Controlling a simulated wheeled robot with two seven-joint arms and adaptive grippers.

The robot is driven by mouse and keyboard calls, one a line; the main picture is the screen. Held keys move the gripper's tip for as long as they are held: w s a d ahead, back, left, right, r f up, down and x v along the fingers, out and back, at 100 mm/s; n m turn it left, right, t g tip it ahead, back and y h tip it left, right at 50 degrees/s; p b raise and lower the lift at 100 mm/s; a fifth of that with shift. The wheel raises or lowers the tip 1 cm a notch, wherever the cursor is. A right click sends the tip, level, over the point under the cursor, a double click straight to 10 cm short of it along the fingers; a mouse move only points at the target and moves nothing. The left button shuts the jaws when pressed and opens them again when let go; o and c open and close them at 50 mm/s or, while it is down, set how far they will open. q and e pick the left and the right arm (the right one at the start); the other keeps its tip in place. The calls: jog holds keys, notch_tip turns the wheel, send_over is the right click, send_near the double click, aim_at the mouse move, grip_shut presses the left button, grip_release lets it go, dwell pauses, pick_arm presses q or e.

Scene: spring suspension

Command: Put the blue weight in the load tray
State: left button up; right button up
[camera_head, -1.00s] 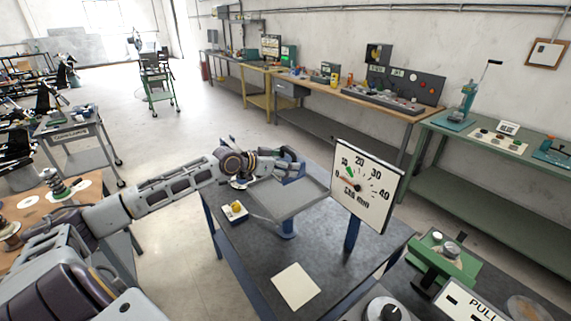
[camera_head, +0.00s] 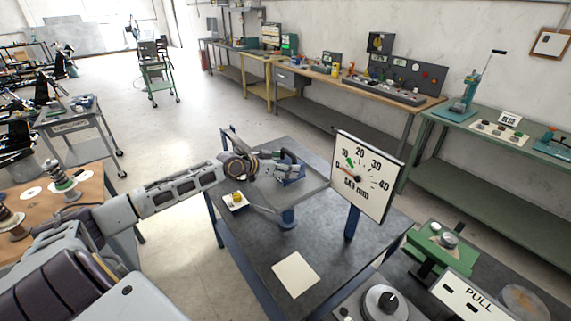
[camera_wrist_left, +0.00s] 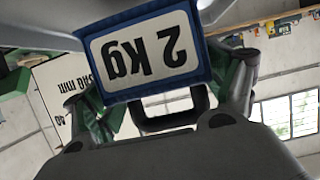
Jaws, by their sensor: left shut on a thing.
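The blue weight (camera_wrist_left: 150,50) fills the top of the left wrist view, with a white "2 Kg" label that reads upside down there. My left gripper (camera_wrist_left: 168,108) is shut on its handle. In the head view the left gripper (camera_head: 285,166) holds the weight (camera_head: 292,173), small and partly hidden by the fingers, above or at the far part of the load tray (camera_head: 306,197). I cannot tell whether the weight touches the tray. The tray is a flat grey plate on a blue post (camera_head: 288,218). My right gripper is not in view.
A white dial gauge (camera_head: 364,176) marked "SAG mm" stands close right of the tray. A small box with a yellow knob (camera_head: 236,200) lies left of the tray. A blank pale card (camera_head: 295,275) lies on the dark table (camera_head: 255,255). A green device (camera_head: 437,246) stands at the lower right.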

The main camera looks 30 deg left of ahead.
pick_arm(q)
jog(key=shift+w+f, duration=0.1)
jog(key=shift+f, duration=1.1)
jog(key=o, duration=1.6)
jog(key=shift+f, duration=0.4)
jog(key=o, duration=0.3)
jog(key=shift+s+d+r, duration=0.1)
jog(key=shift+s, duration=0.15)
jog(key=shift+o, duration=0.2)
